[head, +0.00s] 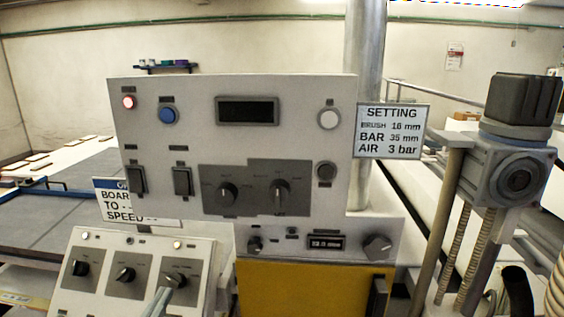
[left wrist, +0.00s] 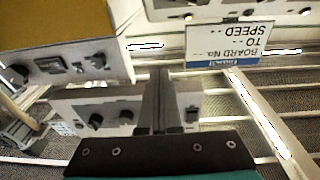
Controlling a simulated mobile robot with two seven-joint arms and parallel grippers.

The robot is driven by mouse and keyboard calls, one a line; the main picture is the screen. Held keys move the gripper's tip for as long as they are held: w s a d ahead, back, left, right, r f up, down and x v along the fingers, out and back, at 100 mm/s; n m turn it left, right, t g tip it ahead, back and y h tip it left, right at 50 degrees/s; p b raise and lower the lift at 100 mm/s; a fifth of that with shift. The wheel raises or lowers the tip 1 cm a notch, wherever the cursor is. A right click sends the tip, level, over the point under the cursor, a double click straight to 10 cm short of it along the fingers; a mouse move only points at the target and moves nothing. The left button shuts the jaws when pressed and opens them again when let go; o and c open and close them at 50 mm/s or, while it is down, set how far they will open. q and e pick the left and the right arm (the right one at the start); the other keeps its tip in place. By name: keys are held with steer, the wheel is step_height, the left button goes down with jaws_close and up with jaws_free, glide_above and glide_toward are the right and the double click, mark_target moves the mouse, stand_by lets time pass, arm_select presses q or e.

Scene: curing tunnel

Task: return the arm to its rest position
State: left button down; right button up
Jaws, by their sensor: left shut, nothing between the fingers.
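My left gripper (head: 158,301) shows at the bottom of the head view, in front of the low sloped panel (head: 70,290) with three black rotary knobs. Its narrow grey fingers are shut with nothing between them, just below and left of the right-hand knob (head: 175,281). I cannot tell whether they touch it. Most of my left arm is out of the head view. My right gripper is not in view.
A large grey control panel (head: 300,140) stands close ahead, above a yellow cabinet (head: 300,290). A setting sign (head: 393,131) and a board sign (head: 112,207) hang beside it. A motor on a post (head: 515,177) stands at right. A conveyor table (head: 60,215) lies at left.

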arm_select(q)
steer(key=s+d+f+g+y, duration=0.1)
steer(key=s+d+f+g, duration=0.1)
steer(key=s+f+g, duration=0.3)
steer(key=s+d+f+g, duration=0.2)
steer(key=f+g, duration=0.1)
steer(key=f, duration=0.4)
steer(key=s+d+f+g+y, duration=0.1)
steer(key=s+f+g, duration=0.25)
steer(key=s, duration=0.35)
steer(key=s+f+g, duration=0.2)
steer(key=s+g, duration=0.2)
steer(key=s, duration=0.4)
step_height(320, 180, down, 29)
steer(key=s+g+b, duration=0.2)
steer(key=b, duration=0.5)
steer(key=s+a+f+b, duration=0.1)
steer(key=s+f+b, duration=0.1)
steer(key=s+f, duration=0.5)
steer(key=s+a+f+m+b, duration=0.1)
steer(key=s+f+b, duration=0.2)
steer(key=s+f, duration=0.5)
step_height(320, 180, down, 3)
steer(key=shift+a+f+g, duration=0.15)
steer(key=shift+a+g, duration=0.2)
